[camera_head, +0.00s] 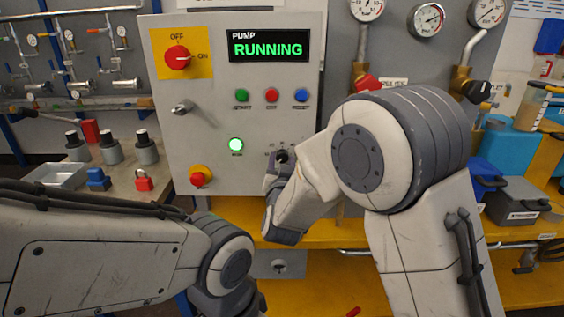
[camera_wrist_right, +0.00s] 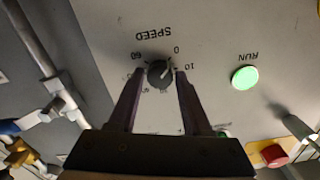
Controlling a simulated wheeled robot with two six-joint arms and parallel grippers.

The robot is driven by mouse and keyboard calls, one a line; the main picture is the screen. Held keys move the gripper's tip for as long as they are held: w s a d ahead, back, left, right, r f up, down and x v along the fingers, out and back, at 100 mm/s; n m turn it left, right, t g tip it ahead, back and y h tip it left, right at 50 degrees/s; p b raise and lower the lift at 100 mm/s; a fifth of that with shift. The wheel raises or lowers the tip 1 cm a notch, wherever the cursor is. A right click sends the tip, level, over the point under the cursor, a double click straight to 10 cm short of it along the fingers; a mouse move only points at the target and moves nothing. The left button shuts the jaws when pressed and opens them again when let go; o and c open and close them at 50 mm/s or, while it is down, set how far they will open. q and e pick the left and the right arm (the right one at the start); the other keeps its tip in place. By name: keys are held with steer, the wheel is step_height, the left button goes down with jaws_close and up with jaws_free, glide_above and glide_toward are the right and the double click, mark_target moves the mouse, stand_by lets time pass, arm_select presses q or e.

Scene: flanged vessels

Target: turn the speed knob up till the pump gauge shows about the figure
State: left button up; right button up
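The black speed knob (camera_wrist_right: 159,74) is on the grey pump panel (camera_head: 215,130), with a dial of figures around it. In the right wrist view, which is upside down, its pale pointer mark lies towards the 0 and 10. My right gripper (camera_wrist_right: 160,82) has one finger on each side of the knob, with a gap showing at each side. In the head view the right gripper (camera_head: 281,158) is at the knob, partly hidden by its wrist. Gauges (camera_head: 427,18) show at the top; which is the pump gauge I cannot tell. My left gripper is out of view.
The display (camera_head: 269,46) reads PUMP RUNNING and the green run lamp (camera_head: 236,145) is lit. A red on-off switch (camera_head: 178,58), coloured buttons (camera_head: 271,95) and a red knob (camera_head: 198,178) are on the same panel. Grey-lidded boxes (camera_head: 515,199) stand at the right.

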jaws_close()
steer(key=m+b, duration=0.2)
steer(key=b, duration=0.1)
steer(key=m+b, duration=0.1)
steer(key=b, duration=0.1)
steer(key=shift+f+m, duration=0.25)
steer(key=shift+m, duration=0.15)
steer(key=shift+r+m+b, duration=0.25)
steer(key=shift+m+b, duration=0.55)
steer(key=shift+m, duration=0.1)
steer(key=o, duration=0.6)
jaws_free()
steer(key=shift+c, duration=0.2)
steer(key=shift+s, duration=0.15)
steer(key=s, duration=1)
steer(key=shift+s+p, duration=0.15)
steer(key=shift+p, duration=0.15)
